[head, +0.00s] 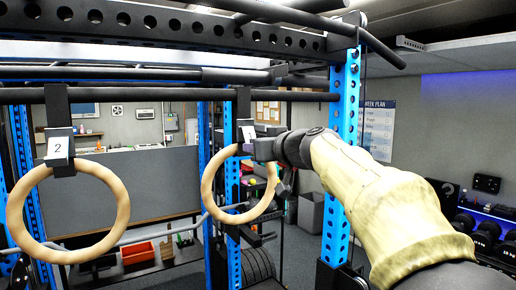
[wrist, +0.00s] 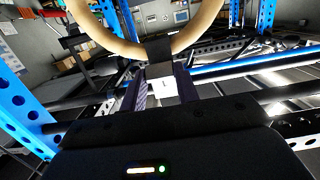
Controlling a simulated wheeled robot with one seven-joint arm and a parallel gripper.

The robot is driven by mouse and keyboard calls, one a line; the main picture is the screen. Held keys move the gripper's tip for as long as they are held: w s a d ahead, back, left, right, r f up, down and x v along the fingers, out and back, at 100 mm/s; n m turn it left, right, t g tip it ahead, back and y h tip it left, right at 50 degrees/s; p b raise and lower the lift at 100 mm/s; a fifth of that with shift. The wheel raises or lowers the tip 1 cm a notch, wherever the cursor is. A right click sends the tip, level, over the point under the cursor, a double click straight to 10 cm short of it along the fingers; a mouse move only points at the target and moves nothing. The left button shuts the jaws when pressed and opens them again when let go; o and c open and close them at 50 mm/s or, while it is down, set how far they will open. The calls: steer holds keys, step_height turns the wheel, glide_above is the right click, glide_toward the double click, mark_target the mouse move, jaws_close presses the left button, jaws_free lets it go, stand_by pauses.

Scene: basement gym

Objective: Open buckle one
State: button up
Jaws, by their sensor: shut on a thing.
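Buckle one (head: 248,133) is a dark block with a white tag, on a black strap over the right wooden ring (head: 207,190). In the wrist view buckle one (wrist: 164,88) lies between my two fingers, its tag facing the camera. My gripper (head: 262,150) reaches it from the right and is shut on it; in the wrist view the gripper (wrist: 160,78) has a finger on each side. The fingers partly hide the buckle's sides. Buckle two (head: 60,147), tagged 2, hangs with the left wooden ring (head: 118,215), apart from my gripper.
A black bar (head: 150,95) carries both straps. A blue rack upright (head: 341,150) stands close to my arm on the right. Behind are a grey panel (head: 140,190), an orange bin (head: 137,252) and a dumbbell rack (head: 488,232). Open air lies between the two rings.

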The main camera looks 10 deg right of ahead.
steer(key=shift+s+d+r+g+h, duration=0.1)
steer(key=shift+s+r+g+h, duration=0.2)
steer(key=shift+r+g, duration=0.5)
steer(key=shift+s+r+g+h, duration=0.3)
steer(key=shift+r+g, duration=0.25)
steer(key=shift+g, duration=0.45)
steer(key=shift+r, duration=0.1)
steer(key=o, duration=1)
steer(key=shift+d, duration=0.1)
steer(key=v, duration=1.7)
steer(key=shift+r, duration=0.3)
